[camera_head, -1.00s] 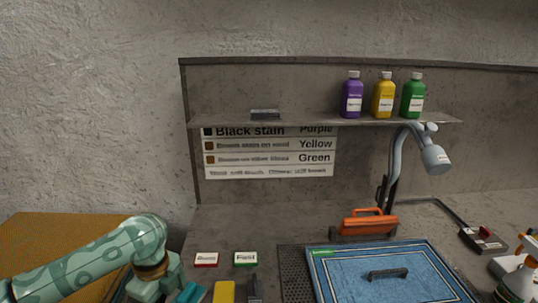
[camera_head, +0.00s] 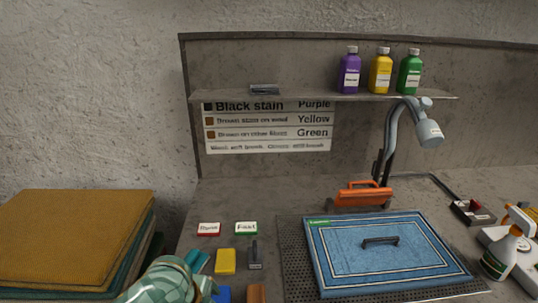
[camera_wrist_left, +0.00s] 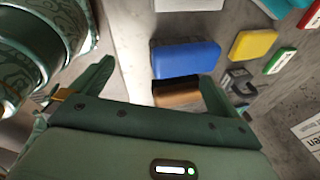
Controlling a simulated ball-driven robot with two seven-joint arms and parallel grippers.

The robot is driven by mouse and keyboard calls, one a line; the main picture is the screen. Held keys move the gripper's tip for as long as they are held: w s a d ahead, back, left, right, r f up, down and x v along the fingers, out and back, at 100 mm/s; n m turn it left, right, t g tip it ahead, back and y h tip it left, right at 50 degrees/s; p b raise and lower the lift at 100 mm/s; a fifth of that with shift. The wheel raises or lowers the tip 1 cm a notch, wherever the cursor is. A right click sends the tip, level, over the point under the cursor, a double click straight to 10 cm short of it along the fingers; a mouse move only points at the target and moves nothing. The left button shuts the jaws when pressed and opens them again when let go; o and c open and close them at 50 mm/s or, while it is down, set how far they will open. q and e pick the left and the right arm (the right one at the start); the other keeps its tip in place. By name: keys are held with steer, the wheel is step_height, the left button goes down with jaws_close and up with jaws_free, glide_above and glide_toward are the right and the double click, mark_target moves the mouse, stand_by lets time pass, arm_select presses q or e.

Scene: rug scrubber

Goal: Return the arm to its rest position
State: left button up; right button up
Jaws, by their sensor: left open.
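My left arm (camera_head: 165,284) shows as a pale green patterned link at the bottom edge of the head view; its gripper is out of that view. In the left wrist view my left gripper (camera_wrist_left: 156,86) has its two green fingers spread wide with nothing held between them. Beyond the fingers lie a blue block (camera_wrist_left: 187,60) and a brown block (camera_wrist_left: 177,92), and I cannot tell how far off they are. My right gripper is in neither view.
A stack of folded mats (camera_head: 75,235) stands at left. A yellow sponge (camera_head: 225,262) and a small brush (camera_head: 255,256) lie near the front. The blue rug (camera_head: 350,262) lies on a perforated tray (camera_head: 295,250). A spray bottle (camera_head: 502,250) stands at right. Bottles stand on the shelf (camera_head: 290,97).

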arm_select(q)
steer(key=s+n, duration=0.1)
steer(key=s+n+t, duration=0.1)
steer(key=s+d+f+n, duration=0.1)
steer(key=shift+s+d+t, duration=0.1)
steer(key=shift+s+t, duration=0.2)
steer(key=shift+t, duration=0.1)
steer(key=s+a+r+n+t+y, duration=0.2)
steer(key=s+a+n+y, duration=0.4)
steer(key=s+a+n, duration=0.75)
steer(key=s+d+f+m+g+h+p, duration=0.1)
steer(key=s+f+g+p, duration=0.15)
steer(key=f, duration=0.95)
steer(key=s+f+m+g+h+p, duration=0.1)
steer(key=s+f+m+h, duration=0.15)
steer(key=f, duration=1.05)
steer(key=s+f+n+g+p, duration=0.2)
steer(key=s+f, duration=0.8)
steer(key=s, duration=0.6)
steer(key=shift+f+n, duration=0.2)
steer(key=shift+n, duration=0.3)
steer(key=shift+d+h, duration=0.1)
steer(key=shift+h, duration=0.15)
